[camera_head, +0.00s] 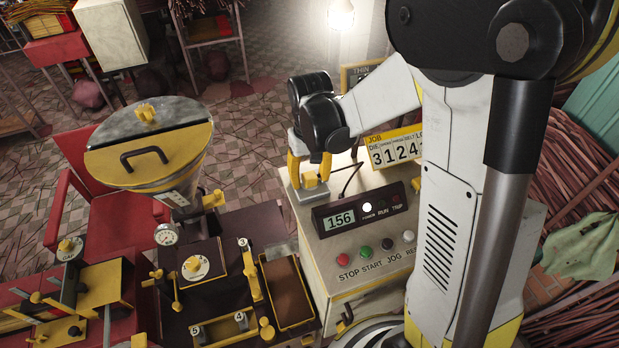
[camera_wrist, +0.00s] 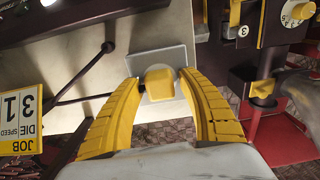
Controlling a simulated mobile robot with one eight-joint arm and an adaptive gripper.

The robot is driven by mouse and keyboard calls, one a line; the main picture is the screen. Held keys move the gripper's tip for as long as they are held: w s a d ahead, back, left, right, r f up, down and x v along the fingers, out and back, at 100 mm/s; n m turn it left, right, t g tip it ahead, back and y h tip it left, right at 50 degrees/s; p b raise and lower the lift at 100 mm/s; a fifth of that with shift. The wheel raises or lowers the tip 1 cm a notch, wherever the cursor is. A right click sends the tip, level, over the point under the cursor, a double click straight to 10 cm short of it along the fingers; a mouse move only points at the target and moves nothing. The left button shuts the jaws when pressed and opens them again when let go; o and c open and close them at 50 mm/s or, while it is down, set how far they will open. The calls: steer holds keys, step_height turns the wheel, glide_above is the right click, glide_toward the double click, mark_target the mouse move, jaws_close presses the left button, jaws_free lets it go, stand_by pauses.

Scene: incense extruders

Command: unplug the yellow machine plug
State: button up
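The yellow plug (camera_head: 311,181) sits on a grey socket plate (camera_head: 306,195) on top of the cream control cabinet. In the wrist view the plug (camera_wrist: 159,83) shows as a rounded yellow block in front of the grey plate (camera_wrist: 160,58). My gripper (camera_head: 309,179) is over it, pointing down, with one yellow finger on each side. In the wrist view my gripper (camera_wrist: 160,80) is open, with narrow gaps visible between the fingers and the plug. Whether the fingertips reach down beside the plug is hard to tell.
A dark display panel (camera_head: 340,219) reading 156 stands in front of the socket, above several buttons. A yellow job sign (camera_head: 395,150) stands behind and to the right. A dark cable (camera_head: 350,182) rises nearby. The hopper machine (camera_head: 150,155) is at left.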

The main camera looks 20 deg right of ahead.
mark_target(310, 175)
jaws_close()
steer(key=shift+r, duration=0.15)
steer(key=shift+r+p, duration=1.95)
steer(key=shift+r, duration=0.95)
